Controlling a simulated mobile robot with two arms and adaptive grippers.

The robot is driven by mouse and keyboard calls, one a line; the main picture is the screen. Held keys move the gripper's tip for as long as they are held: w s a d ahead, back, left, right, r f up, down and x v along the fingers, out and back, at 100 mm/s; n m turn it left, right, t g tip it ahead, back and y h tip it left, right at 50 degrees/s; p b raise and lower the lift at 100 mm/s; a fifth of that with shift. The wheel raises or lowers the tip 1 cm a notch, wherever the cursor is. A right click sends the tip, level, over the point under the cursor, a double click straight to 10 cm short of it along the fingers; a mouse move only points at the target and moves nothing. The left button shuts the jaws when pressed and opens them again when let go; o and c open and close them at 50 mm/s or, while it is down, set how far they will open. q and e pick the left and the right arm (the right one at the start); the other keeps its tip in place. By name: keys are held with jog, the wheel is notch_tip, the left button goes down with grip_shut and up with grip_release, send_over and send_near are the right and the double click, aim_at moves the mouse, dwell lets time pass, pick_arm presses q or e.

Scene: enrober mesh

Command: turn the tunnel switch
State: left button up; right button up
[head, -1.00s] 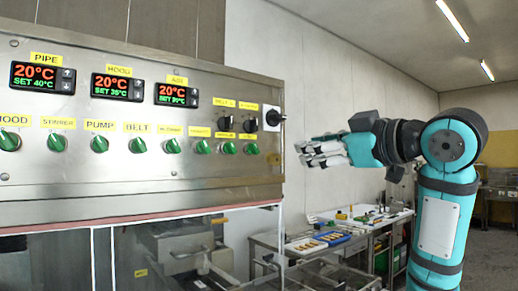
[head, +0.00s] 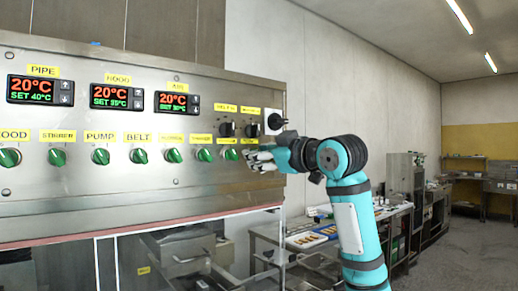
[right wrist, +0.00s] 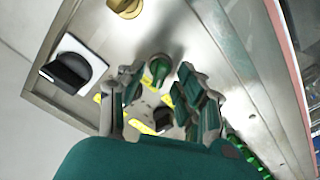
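The control panel (head: 110,190) carries a row of green rotary switches under small yellow labels. The labels toward the right end are too small to read, so I cannot tell which is the tunnel switch. My right gripper (head: 252,160) is at the right end of this row and hides the last switch there. In the right wrist view my right gripper (right wrist: 160,92) is open, with a green switch (right wrist: 158,68) between and just beyond its fingers. I cannot tell whether they touch it. My left gripper is not in view.
A black knob on a white plate (head: 273,121) and two black knobs (head: 227,129) sit just above my right gripper. Three temperature displays (head: 118,92) are higher left. A work table (head: 300,240) stands behind my right arm.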

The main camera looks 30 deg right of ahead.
jog(key=shift+w, duration=0.35)
grip_shut()
